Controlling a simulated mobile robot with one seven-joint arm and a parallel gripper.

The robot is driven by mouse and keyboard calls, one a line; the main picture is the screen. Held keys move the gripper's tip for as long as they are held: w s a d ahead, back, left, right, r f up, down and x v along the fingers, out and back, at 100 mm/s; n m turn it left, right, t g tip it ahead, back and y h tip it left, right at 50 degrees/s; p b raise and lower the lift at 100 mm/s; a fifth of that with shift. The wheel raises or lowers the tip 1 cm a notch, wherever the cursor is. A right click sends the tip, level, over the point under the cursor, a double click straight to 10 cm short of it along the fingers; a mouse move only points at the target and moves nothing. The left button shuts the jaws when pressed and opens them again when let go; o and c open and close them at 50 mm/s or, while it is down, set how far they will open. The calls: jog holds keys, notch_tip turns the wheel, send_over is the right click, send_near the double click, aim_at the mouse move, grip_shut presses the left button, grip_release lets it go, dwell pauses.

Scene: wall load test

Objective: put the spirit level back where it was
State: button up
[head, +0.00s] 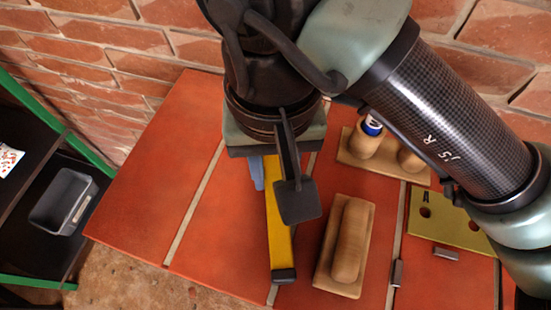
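The spirit level is a yellow bar (279,235) with a black end cap, on or just above the red tiled top (190,150). Its far part is hidden under my gripper (285,195). My gripper points down over the level, and one dark finger with a flat pad overlaps its right side. The other finger cannot be made out clearly, so I cannot tell whether the gripper grasps the level. I also cannot tell whether the level rests on the tiles.
A wooden float (347,245) lies right of the level. Behind it stands a wooden holder (357,160) with a blue-and-white marker (372,127). A yellow plate (445,222) with holes lies right. A grey bin (63,200) sits on a left shelf. The left tiles are clear; a brick wall (120,60) stands behind.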

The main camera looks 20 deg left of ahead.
jog(key=o, duration=0.4)
jog(key=shift+o, duration=0.2)
jog(key=shift+r, duration=0.1)
